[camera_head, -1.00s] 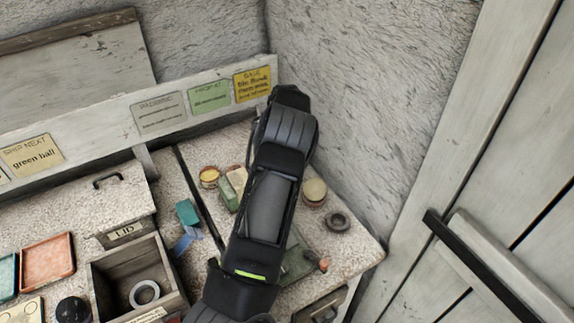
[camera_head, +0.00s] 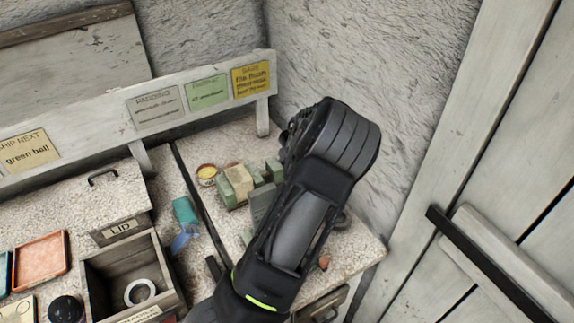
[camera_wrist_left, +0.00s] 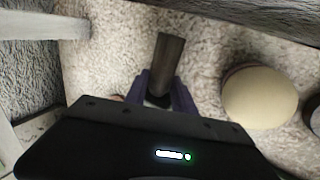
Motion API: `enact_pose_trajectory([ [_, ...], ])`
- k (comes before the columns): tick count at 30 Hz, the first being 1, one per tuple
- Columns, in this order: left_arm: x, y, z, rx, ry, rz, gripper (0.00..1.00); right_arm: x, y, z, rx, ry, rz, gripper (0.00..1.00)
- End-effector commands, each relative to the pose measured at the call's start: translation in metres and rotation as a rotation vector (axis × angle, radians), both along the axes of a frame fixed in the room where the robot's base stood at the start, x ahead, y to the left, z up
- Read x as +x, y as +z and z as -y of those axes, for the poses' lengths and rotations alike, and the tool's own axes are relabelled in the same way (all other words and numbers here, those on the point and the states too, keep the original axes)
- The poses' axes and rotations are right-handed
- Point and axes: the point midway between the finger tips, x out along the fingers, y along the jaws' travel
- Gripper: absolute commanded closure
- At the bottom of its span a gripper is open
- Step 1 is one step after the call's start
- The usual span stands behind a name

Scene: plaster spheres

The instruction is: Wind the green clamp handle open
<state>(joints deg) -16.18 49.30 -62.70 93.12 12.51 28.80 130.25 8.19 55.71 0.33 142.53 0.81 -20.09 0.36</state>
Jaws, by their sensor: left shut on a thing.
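My left gripper (camera_wrist_left: 163,88) shows in the left wrist view with its two fingers on either side of a dark bar (camera_wrist_left: 170,55). It is shut on this bar, which looks like the clamp handle, though its colour there is dark brown-grey rather than green. In the head view my left arm covers the gripper and the bar. Green clamp-like parts (camera_head: 262,200) show just left of the arm on the bench; the rest of them is hidden behind it. My right gripper is in neither view.
A small yellow-topped pot (camera_head: 207,174) and a pale block (camera_head: 239,181) stand left of the arm. A cream round-topped thing (camera_wrist_left: 260,97) is close right of the fingers. A wooden box (camera_head: 128,275) holds a white ring. The wall and door bound the right side.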

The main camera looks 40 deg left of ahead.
Motion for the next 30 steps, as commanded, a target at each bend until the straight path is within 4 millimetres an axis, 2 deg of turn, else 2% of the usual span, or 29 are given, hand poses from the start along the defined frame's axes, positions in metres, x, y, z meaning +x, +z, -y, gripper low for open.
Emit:
enact_pose_trajectory([
  [9,-0.0011,-0.0022,0.0018,0.125,0.001,0.035,1.00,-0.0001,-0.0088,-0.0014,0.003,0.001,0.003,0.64],
  [22,-0.0011,-0.0015,0.0016,0.138,0.002,0.040,1.00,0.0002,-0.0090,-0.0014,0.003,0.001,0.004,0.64],
  [23,-0.0011,-0.0015,0.0016,0.138,0.002,0.040,0.68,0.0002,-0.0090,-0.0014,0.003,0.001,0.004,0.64],
  [30,-0.0008,-0.0016,0.0018,0.137,0.002,0.039,0.48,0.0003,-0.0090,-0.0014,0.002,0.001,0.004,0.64],
])
